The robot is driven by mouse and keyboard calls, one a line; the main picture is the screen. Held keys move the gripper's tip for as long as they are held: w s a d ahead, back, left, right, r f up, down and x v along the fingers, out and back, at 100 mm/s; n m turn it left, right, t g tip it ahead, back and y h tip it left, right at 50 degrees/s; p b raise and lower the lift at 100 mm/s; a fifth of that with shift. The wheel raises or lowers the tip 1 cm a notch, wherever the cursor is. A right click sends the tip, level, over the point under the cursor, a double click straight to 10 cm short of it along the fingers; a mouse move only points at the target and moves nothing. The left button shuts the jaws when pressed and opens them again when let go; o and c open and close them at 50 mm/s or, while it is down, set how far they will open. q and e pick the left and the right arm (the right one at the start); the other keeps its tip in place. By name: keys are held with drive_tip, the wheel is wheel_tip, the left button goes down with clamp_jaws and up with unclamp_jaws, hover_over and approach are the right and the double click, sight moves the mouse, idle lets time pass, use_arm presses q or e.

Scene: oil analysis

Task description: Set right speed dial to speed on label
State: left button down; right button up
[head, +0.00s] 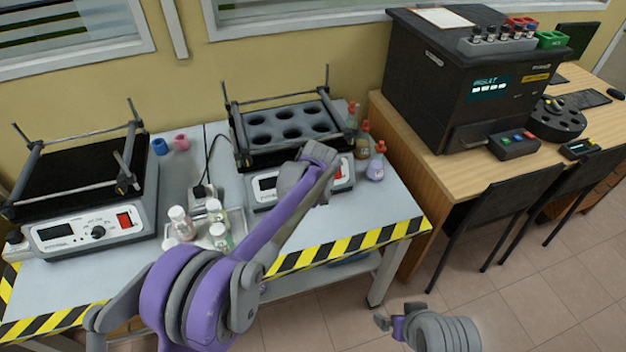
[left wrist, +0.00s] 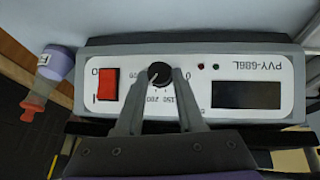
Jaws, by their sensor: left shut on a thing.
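The right shaker (head: 264,202) stands on the bench with a black tray of round holes on top. Its front dial is hidden behind my left arm in the head view. In the left wrist view, upside down, the black dial (left wrist: 159,73) sits on the white panel marked PVY-686L, with scale numbers including 150 and 200 partly showing. My left gripper (left wrist: 160,84) is shut on the dial, one finger on each side. A red switch (left wrist: 108,86) and a dark display (left wrist: 247,95) flank it. My right gripper (head: 388,322) is low over the floor; its jaws are unclear.
A left shaker (head: 85,232) with its own dial stands on the bench. White-capped bottles (head: 181,223) sit in a tray between the shakers. Flasks (head: 376,162) stand right of the right shaker. A wooden desk (head: 408,128) with a black analyser (head: 440,95) is further right.

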use_arm(q)
drive_tip(key=shift+d+m+g+y, duration=0.3)
drive_tip(key=shift+m+y, duration=0.3)
drive_tip(key=shift+m, duration=0.3)
drive_tip(key=c, duration=0.5)
unclamp_jaws()
drive_tip(key=shift+a, duration=0.1)
drive_tip(key=p+v, duration=0.1)
drive_tip(key=v, duration=0.9)
drive_tip(key=shift+s+r, duration=0.15)
drive_tip(key=shift+r, duration=0.15)
